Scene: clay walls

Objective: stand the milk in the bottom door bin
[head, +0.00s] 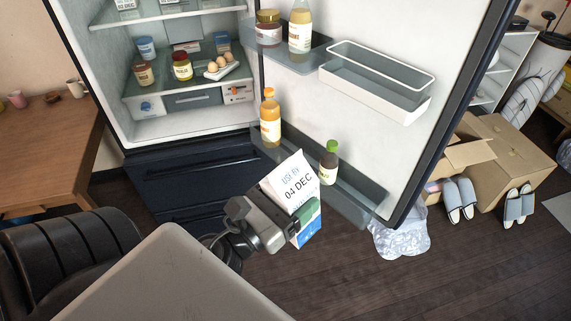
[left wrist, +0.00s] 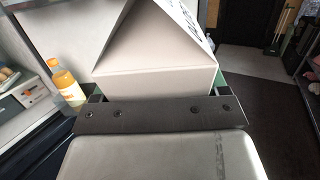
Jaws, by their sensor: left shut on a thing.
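The milk (head: 294,187) is a white and blue gable-top carton printed "04 DEC". My left gripper (head: 296,218) is shut on it and holds it tilted, in front of the open fridge door. The carton's pale gable top (left wrist: 155,55) fills the middle of the left wrist view. The bottom door bin (head: 352,192) is a grey see-through trough low on the door. In the head view the carton overlaps the bin's near wall between two bottles; I cannot tell how far apart they are. My right gripper is not in view.
In the bottom bin stand an orange bottle (head: 270,118) at the left and a green-capped bottle (head: 329,163) right of the carton. A white-rimmed bin (head: 376,84) and a bin with a jar (head: 268,28) sit above. Cardboard boxes (head: 490,160) stand right of the door.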

